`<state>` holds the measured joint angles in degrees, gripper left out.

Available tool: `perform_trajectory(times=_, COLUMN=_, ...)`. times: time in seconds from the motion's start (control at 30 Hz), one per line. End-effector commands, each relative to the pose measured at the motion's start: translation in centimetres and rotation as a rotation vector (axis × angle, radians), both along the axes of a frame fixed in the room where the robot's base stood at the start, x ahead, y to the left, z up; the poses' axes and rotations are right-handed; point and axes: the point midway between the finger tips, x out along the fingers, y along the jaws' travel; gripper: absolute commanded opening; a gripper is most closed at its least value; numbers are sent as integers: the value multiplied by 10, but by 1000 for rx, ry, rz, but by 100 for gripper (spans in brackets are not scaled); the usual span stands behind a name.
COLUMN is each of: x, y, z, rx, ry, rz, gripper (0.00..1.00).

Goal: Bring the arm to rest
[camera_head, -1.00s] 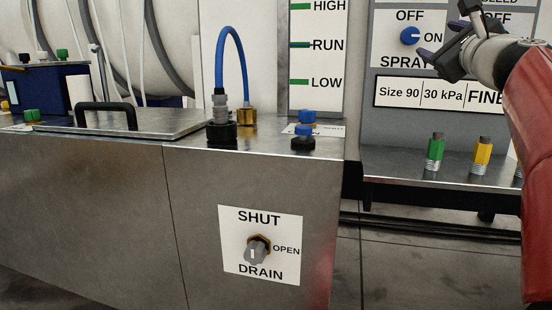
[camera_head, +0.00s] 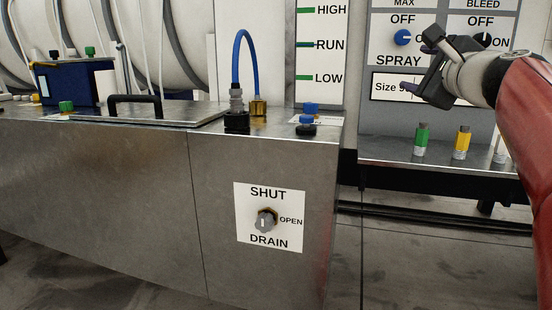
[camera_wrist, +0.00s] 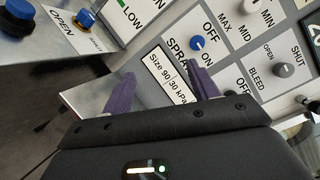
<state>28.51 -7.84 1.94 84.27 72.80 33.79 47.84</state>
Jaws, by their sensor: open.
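My gripper (camera_head: 413,88) is at the upper right of the head view, in front of the grey control panel and apart from it. Its dark body partly covers the "Size 90" label strip (camera_head: 383,88). In the wrist view its two purple fingers (camera_wrist: 162,90) stand wide apart with nothing between them, so it is open and empty. My red arm comes in from the right edge of the head view.
Green (camera_head: 421,139) and yellow (camera_head: 462,142) capped fittings stand on the shelf below. A metal cabinet (camera_head: 110,190) with a DRAIN knob (camera_head: 265,221) fills the left. Open floor shows at lower right.

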Motion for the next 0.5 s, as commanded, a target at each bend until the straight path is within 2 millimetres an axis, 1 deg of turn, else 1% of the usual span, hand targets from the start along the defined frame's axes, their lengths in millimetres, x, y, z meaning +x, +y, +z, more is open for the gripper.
perform_trajectory(times=0.03, x=-5, y=13, z=-7, rx=-56, ry=30, rz=19, gripper=60)
perform_trajectory(times=0.17, x=-19, y=43, z=-39, rx=-237, ry=123, rz=72, gripper=60)
perform_trajectory(times=0.27, x=-37, y=68, z=-71, rx=-413, ry=204, rz=137, gripper=60)
perform_trajectory(times=0.37, x=-67, y=96, z=-113, rx=-642, ry=301, rz=237, gripper=60)
perform_trajectory(times=0.4, x=-83, y=107, z=-134, rx=-752, ry=342, rz=291, gripper=60)
perform_trajectory(times=0.47, x=-111, y=121, z=-168, rx=-930, ry=403, rz=385, gripper=60)
perform_trajectory(times=0.5, x=-131, y=127, z=-190, rx=-1046, ry=439, rz=451, gripper=60)
